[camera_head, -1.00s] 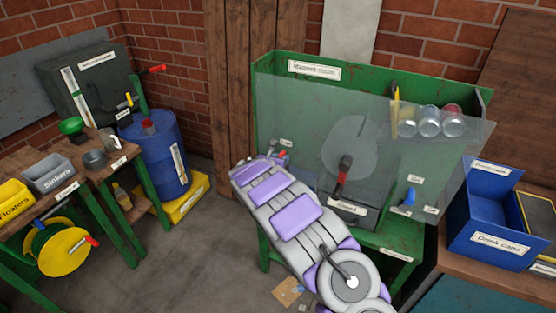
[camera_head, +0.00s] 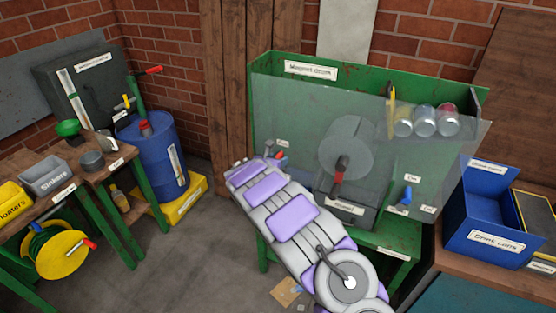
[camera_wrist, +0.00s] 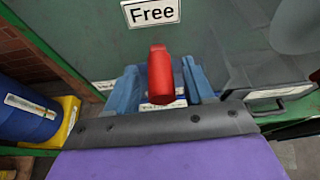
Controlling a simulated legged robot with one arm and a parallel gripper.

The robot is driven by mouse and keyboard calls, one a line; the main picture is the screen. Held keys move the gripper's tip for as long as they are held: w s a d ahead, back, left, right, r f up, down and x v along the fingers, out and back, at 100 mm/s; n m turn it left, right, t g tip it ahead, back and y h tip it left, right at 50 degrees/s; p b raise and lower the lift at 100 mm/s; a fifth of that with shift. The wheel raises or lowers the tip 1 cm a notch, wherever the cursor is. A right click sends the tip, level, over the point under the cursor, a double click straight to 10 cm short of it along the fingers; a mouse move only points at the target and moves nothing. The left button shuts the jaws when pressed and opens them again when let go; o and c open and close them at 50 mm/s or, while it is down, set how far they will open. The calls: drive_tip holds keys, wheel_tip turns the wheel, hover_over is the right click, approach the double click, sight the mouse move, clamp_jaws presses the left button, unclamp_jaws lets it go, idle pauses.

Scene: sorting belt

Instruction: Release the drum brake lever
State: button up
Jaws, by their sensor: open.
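A red lever handle (camera_wrist: 160,75) stands at the middle of the wrist view, below a white "Free" label (camera_wrist: 152,11) on a green panel. My gripper (camera_wrist: 163,88) is open, with one blue finger on each side of the handle. I cannot tell whether either finger touches it. In the head view my gripper (camera_head: 274,160) is at the left end of the green magnet drum station (camera_head: 380,82), and my arm partly hides it. The grey drum (camera_head: 346,146) shows behind a clear panel. The lever's lower part is hidden.
A dark box with another red handle (camera_head: 338,178) stands below the drum. Cans (camera_head: 425,122) sit at the upper right of the clear panel. A blue drink cans bin (camera_head: 490,220) stands at right. A blue barrel (camera_head: 155,160) and workbenches stand at left.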

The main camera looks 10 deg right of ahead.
drive_tip(key=p+v, duration=0.3)
drive_tip(key=v, duration=1.3)
drive_tip(key=shift+s+r, duration=0.15)
drive_tip(key=shift+s, duration=0.1)
